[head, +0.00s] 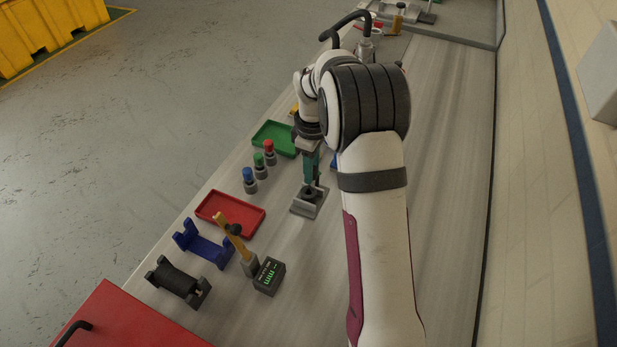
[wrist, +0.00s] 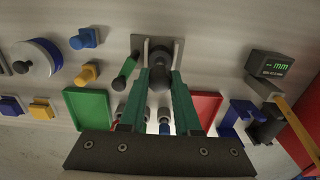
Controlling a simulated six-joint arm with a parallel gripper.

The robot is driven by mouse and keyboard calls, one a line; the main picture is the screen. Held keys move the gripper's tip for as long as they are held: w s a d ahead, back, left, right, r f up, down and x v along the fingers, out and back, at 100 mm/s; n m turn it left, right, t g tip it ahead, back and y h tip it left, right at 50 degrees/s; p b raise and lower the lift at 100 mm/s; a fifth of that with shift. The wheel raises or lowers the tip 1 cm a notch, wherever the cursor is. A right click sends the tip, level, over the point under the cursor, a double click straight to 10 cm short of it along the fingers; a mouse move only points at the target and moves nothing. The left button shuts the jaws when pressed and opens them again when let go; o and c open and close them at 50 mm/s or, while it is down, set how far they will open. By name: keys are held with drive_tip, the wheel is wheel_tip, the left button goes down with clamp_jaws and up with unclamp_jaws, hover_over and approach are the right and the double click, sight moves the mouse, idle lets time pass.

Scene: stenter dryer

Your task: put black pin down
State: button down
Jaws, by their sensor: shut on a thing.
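My gripper (head: 311,183) has green fingers and points down over a grey metal fixture (head: 300,209) on the bench. In the wrist view the fingers (wrist: 160,73) close in around a dark round piece, the black pin (wrist: 158,80), and are shut on it. The pin sits low at the fixture, whose grey plate (wrist: 167,46) shows just beyond the fingertips. The pin's lower end is hidden, so I cannot tell whether it touches the fixture.
A green tray (head: 270,139) and red tray (head: 220,220) flank several coloured-top posts (head: 259,160). A green-and-black piece (wrist: 126,72) is close beside the fingers.

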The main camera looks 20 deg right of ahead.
drive_tip(key=s+d+r, duration=0.6)
drive_tip(key=s+d, duration=0.1)
drive_tip(key=d, duration=0.1)
drive_tip(key=w+a, duration=0.2)
drive_tip(key=a, duration=0.6)
drive_tip(key=w+a, duration=0.3)
drive_tip(key=a, duration=0.5)
drive_tip(key=w+a+f, duration=0.1)
drive_tip(key=a+f, duration=0.2)
drive_tip(key=w+a+f, duration=0.1)
drive_tip(key=a+f, duration=0.3)
drive_tip(key=w+a+f, duration=0.1)
drive_tip(key=a+f, duration=0.2)
drive_tip(key=f, duration=0.1)
drive_tip(key=shift+w+a+f, duration=0.1)
drive_tip(key=shift+w+a, duration=0.15)
drive_tip(key=shift+a, duration=0.1)
drive_tip(key=shift+f, duration=0.2)
drive_tip(key=shift+f, duration=0.1)
drive_tip(key=c, duration=0.6)
unclamp_jaws()
